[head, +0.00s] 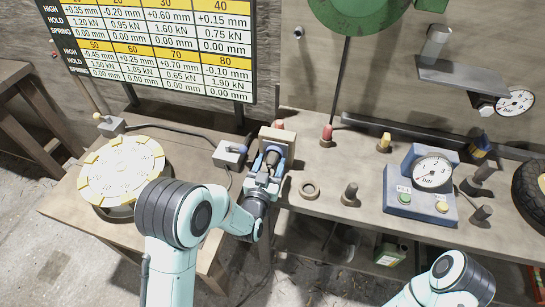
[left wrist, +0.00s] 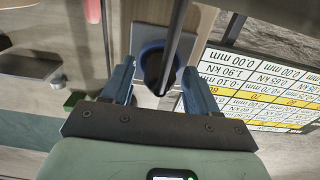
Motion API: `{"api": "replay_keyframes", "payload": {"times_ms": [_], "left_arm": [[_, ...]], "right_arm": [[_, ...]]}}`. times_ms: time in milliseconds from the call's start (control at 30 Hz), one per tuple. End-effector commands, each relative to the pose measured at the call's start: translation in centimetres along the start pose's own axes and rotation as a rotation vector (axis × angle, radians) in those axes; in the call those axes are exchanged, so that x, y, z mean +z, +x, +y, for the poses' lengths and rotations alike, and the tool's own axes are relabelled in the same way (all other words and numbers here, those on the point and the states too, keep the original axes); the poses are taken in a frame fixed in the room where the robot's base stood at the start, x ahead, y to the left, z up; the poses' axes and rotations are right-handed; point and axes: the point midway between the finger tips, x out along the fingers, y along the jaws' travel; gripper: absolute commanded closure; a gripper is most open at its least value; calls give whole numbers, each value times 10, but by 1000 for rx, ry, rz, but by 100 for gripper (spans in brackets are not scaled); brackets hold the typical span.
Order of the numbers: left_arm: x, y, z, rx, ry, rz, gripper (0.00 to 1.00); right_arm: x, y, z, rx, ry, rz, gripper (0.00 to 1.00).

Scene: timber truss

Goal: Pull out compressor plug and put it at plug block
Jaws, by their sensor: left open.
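My left gripper (head: 270,162) is open at a light wooden block (head: 289,136) on the bench. In the left wrist view, its two blue fingers (left wrist: 157,80) stand apart on either side of a dark blue, rounded plug (left wrist: 151,64). A dark cable or rod crosses in front of the plug. The plug sits against a grey plate on the wooden block (left wrist: 146,12); I cannot tell whether the fingers touch it. In the head view the gripper mostly hides the plug. Which block is the plug block is unclear. My right gripper is out of the picture; only its arm shows.
A grey box (head: 231,155) with a cable stands left of the gripper. A yellow-white disc (head: 121,170) lies further left. A ring (head: 309,191), a dark post (head: 350,194) and a blue gauge unit (head: 406,204) stand to the right. A numbered board (head: 150,45) rises behind.

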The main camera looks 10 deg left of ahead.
Motion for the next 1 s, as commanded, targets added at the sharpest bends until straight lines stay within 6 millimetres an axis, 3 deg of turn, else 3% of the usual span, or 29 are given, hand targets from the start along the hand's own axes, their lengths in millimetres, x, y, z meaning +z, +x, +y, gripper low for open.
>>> {"api": "replay_keyframes", "payload": {"times_ms": [167, 333, 1000], "left_arm": [[0, 0, 0, 0, 0, 0, 44], [0, 0, 0, 0, 0, 0, 100], [0, -9, 0, 0, -1, 1, 100]], "right_arm": [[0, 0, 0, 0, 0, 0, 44], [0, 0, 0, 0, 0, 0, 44], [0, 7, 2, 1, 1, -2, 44]]}}
